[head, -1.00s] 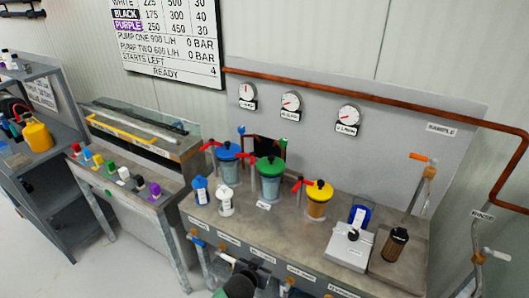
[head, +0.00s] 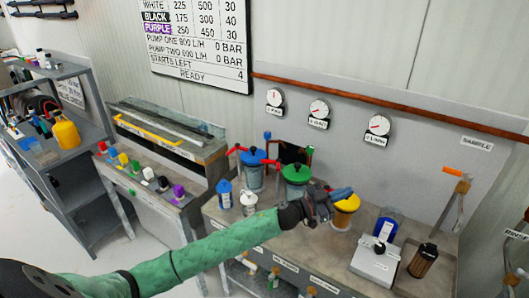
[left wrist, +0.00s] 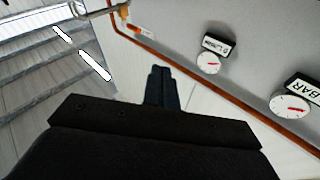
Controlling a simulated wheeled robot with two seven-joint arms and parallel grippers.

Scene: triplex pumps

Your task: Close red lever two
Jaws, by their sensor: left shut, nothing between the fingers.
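On the bench, a red lever (head: 239,150) sticks out left of the blue-capped housing (head: 254,157). Another red lever (head: 271,162) lies between it and the green-capped housing (head: 296,173). No readable number shows on either, so I cannot tell which is lever two. The spot between the green-capped and yellow-capped (head: 347,203) housings, where a third red lever stood, is covered by my left gripper. My right gripper is out of view.
Blue (head: 224,193) and white (head: 249,202) bottles stand at the bench's left. A white device (head: 375,262) and a dark cylinder (head: 423,261) are at its right. Gauges (head: 319,108) and a copper pipe (head: 400,93) run along the back panel.

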